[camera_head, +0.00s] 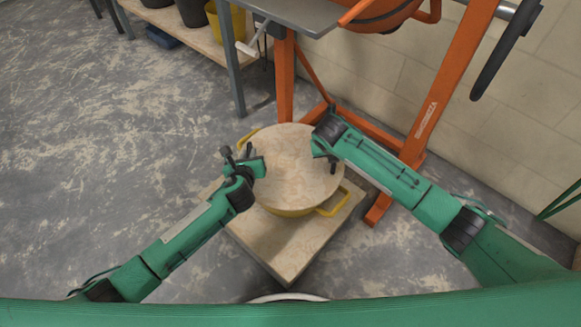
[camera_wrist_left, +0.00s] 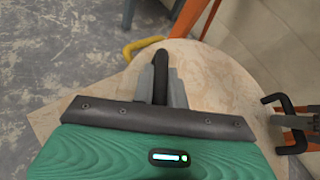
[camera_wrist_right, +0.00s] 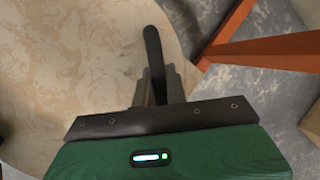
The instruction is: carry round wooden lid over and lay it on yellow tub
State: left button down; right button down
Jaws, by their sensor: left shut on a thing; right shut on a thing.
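The round wooden lid (camera_head: 290,165) is over the yellow tub (camera_head: 300,211), covering its mouth. The tub's yellow rim and handles show around the lid's edge. Whether the lid rests on the rim or is held just above it, I cannot tell. My left gripper (camera_head: 250,168) is shut on the lid's left edge; the lid also shows in the left wrist view (camera_wrist_left: 215,85). My right gripper (camera_head: 325,148) is shut on the lid's right edge; the lid also shows in the right wrist view (camera_wrist_right: 75,75). The tub's inside is hidden.
The tub stands on a low wooden board (camera_head: 285,250). An orange steel frame (camera_head: 440,95) stands close behind and to the right. A bench with grey legs (camera_head: 232,60) and several buckets is at the back left. The grey floor (camera_head: 90,170) on the left is clear.

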pick_arm(q)
jog(key=shift+f, duration=0.35)
pick_arm(e)
jog(key=shift+f, duration=0.35)
pick_arm(q)
jog(key=c, duration=1.4)
grip_release()
jog(key=shift+r, duration=0.1)
pick_arm(e)
jog(key=c, duration=1.4)
grip_release()
jog(key=shift+r, duration=0.15)
pick_arm(q)
jog(key=v, duration=1.1)
pick_arm(e)
jog(key=shift+r, duration=0.1)
pick_arm(q)
jog(key=shift+s+r, duration=0.2)
jog(key=shift+s, duration=0.25)
pick_arm(e)
jog(key=v, duration=1.1)
jog(key=shift+s+r, duration=0.2)
jog(key=shift+r, duration=0.1)
jog(key=shift+a, duration=0.1)
